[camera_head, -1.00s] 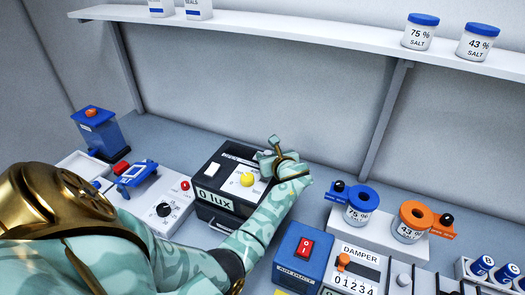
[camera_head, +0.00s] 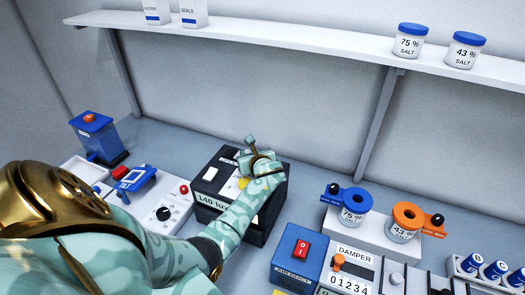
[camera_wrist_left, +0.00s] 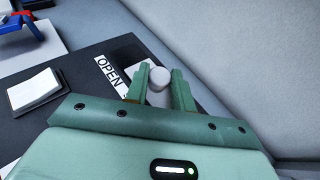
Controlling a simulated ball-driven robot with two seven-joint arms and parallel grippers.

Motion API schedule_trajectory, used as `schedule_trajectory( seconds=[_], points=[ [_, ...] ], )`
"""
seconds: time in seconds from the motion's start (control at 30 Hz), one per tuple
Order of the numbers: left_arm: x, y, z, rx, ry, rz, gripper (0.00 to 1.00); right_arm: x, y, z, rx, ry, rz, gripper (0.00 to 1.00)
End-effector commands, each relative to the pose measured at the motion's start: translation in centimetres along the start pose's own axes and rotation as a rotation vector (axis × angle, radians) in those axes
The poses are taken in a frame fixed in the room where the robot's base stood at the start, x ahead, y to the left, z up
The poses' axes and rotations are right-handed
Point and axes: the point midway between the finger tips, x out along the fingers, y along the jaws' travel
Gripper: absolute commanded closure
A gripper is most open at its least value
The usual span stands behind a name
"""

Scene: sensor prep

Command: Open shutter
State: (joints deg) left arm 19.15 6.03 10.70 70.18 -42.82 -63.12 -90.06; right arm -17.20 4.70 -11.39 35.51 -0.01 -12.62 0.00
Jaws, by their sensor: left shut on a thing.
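The black light box (camera_head: 262,235) stands on the bench with a white slider panel on top and a display (camera_head: 212,202) reading "140 lux". My left gripper (camera_head: 250,146) is over the box's far edge. In the left wrist view my left gripper (camera_wrist_left: 158,84) is shut on a small whitish shutter knob (camera_wrist_left: 158,75), with a finger on each side. The word "OPEN" (camera_wrist_left: 109,72) is printed just left of the knob. My left arm covers part of the box top and the yellow part there. My right gripper is not in view.
Left of the box are a white dial unit (camera_head: 165,214) and a blue handheld device (camera_head: 135,178). On the right are a blue box with a red switch (camera_head: 301,248), the damper unit (camera_head: 356,254) and salt jars in blue and orange rings. A shelf (camera_head: 285,44) runs above.

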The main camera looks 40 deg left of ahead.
Motion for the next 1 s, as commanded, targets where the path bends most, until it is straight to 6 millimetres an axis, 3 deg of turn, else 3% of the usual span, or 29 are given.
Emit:
schedule_trajectory(
  seconds=[0.17, 0.47, 0.5, 0.57, 0.87, 1.0],
  points=[
    [1.6, 1.8, 0.8, -0.002, 0.001, 0.0, 1.0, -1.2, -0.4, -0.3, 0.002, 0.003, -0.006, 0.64],
    [1.8, 1.9, 0.6, -0.002, 0.002, -0.001, 1.0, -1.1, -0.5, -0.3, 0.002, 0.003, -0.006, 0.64],
    [1.8, 1.9, 0.6, -0.002, 0.002, -0.001, 0.7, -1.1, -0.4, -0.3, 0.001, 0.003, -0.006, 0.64],
    [1.8, 1.9, 0.6, -0.002, 0.002, -0.001, 0.53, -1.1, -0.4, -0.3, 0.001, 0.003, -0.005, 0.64],
    [1.6, 1.9, 0.7, -0.002, 0.001, -0.001, 0.53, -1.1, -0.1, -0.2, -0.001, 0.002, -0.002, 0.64],
    [0.2, 1.9, 0.7, -0.002, 0.002, -0.003, 0.53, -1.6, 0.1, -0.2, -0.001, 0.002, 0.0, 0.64]
  ],
)
